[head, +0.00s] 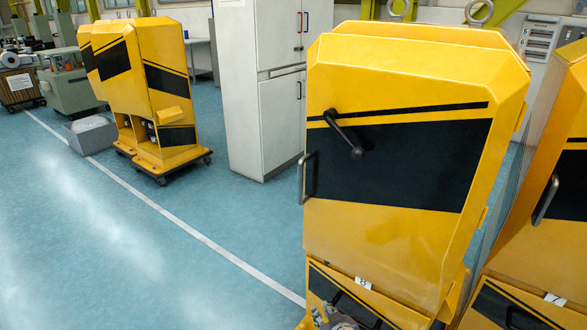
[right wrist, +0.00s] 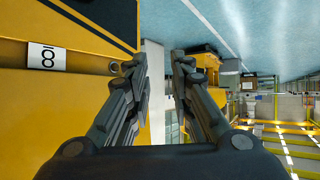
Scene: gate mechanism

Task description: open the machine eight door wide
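Machine eight is the large yellow cabinet at the right of the head view, with an "8" label (head: 362,283) low on its front. Its yellow door (head: 390,235) has a black band and looks closed. A metal bar handle (head: 303,180) sits at the door's left edge, and a dark lever (head: 345,135) slants down to the right on the band. My right gripper (head: 338,321) is partly in view at the bottom edge, below the handle and near the label. In the right wrist view its fingers (right wrist: 160,62) are apart with nothing between them. My left gripper is not in view.
Machine seven (head: 535,260) stands close on the right. A white cabinet (head: 270,90) stands behind, left of machine eight. Other yellow machines (head: 150,80) and a grey bin (head: 92,134) are at the far left. The blue floor (head: 130,240) left of machine eight is clear.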

